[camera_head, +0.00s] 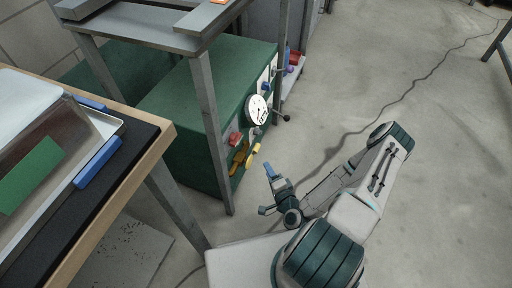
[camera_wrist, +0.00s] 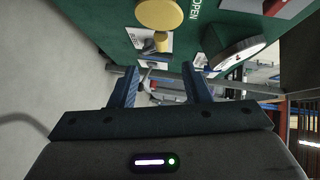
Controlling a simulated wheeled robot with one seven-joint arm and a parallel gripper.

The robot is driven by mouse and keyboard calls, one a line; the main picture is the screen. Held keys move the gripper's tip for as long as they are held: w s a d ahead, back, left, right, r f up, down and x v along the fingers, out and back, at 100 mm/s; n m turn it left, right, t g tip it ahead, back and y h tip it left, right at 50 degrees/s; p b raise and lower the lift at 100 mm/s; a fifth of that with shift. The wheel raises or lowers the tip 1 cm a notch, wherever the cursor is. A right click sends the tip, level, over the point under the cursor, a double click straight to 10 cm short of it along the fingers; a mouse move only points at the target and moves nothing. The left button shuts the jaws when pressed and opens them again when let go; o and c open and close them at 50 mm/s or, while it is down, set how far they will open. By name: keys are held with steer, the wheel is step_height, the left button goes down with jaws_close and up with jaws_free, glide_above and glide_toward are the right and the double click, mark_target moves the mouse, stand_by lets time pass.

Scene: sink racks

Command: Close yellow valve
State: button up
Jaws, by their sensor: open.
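The yellow valve (camera_head: 253,155) sticks out low on the front of a green cabinet (camera_head: 185,120). In the wrist view the yellow valve (camera_wrist: 159,13) shows as a round knob at the top edge, partly cut off, with a yellow stem-like part below it and an OPEN label beside it. My gripper (camera_head: 271,172) is just in front of and below the valve, apart from it. In the wrist view my gripper (camera_wrist: 160,68) has its two blue fingers spread, with nothing held between them.
A white round gauge (camera_head: 257,109) and a red part (camera_head: 235,139) are on the same front. A metal rack post (camera_head: 207,120) stands close left of the valve. A table with trays (camera_head: 110,125) is at the left. Open concrete floor lies to the right.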

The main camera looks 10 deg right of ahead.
mark_target(256, 148)
steer(key=b+x, duration=0.4)
steer(key=x, duration=0.9)
steer(key=shift+w+r, duration=0.1)
steer(key=shift+w, duration=0.25)
steer(key=shift+d, duration=0.1)
jaws_close()
